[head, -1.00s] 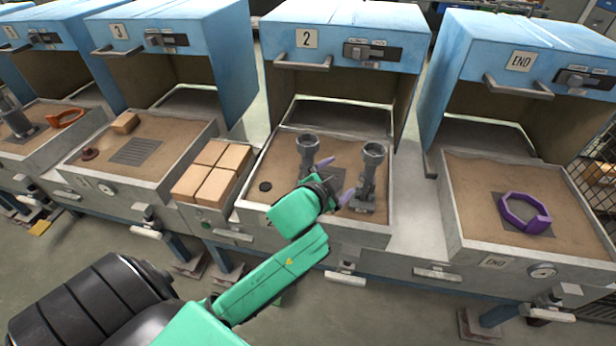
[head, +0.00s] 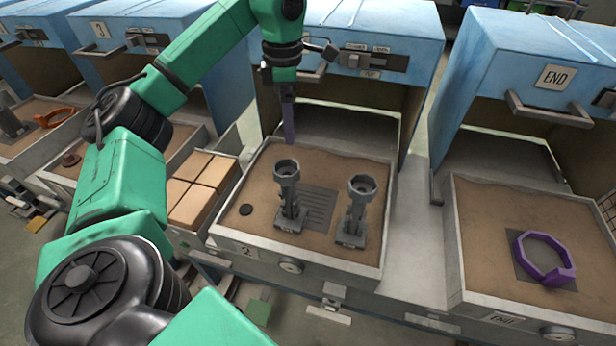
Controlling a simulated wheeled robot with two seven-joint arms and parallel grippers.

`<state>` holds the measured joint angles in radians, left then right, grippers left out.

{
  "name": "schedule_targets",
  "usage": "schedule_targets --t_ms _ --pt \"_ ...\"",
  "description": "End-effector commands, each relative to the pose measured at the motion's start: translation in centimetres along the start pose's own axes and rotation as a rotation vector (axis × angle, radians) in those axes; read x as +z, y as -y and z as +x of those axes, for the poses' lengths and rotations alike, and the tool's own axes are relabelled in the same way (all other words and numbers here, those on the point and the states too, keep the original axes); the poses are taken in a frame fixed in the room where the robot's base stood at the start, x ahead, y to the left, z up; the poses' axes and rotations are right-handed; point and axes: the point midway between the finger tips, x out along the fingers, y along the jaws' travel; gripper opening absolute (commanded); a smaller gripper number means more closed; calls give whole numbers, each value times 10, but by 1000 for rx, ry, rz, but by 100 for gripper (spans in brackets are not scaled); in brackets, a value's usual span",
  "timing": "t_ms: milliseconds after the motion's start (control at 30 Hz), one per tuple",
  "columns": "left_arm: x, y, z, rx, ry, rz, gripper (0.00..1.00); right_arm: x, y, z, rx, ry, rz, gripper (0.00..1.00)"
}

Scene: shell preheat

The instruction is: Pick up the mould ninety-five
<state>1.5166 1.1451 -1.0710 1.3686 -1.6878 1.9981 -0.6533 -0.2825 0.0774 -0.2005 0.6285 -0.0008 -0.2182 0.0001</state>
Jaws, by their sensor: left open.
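Two grey moulds with cup-shaped tops stand upright in the sand tray (head: 300,255) of station 2. One mould (head: 287,195) is at the middle left and the other mould (head: 356,210) is to its right. Each has a small label at its foot, too small to read, so I cannot tell which is ninety-five. My left gripper (head: 289,138) points down above the back of the tray, behind the left mould and apart from both. It is open and empty; one finger mostly hides the other. My right gripper is not in view.
Tan blocks (head: 198,188) lie left of the tray. A purple ring (head: 544,258) lies in the END tray at right. The blue hood's handle (head: 548,112) juts out at right.

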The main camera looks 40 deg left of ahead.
Motion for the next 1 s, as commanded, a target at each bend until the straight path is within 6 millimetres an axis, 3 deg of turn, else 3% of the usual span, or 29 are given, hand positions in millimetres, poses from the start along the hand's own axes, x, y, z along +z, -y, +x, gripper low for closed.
schedule_targets --t_ms 133,233,333,400,500,700,800,967,1000 --pt "-5 0 29 -5 -16 -6 100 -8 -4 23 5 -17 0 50" --pt "-5 0 60 -6 -14 -5 100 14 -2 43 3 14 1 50" --pt "-5 0 79 -5 -15 -5 100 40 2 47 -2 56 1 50" --pt "-6 0 84 -3 -14 -6 100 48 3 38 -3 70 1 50" --pt "-5 0 95 -3 -12 -5 100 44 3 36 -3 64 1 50" --pt "-5 -1 131 -5 -13 -4 100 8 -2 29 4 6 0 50" --pt "-5 -1 143 -3 -11 -4 100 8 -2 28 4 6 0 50" --pt "-4 -1 144 -2 -9 -4 100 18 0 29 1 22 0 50" --pt "-4 -1 144 -2 -9 -4 96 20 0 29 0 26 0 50"
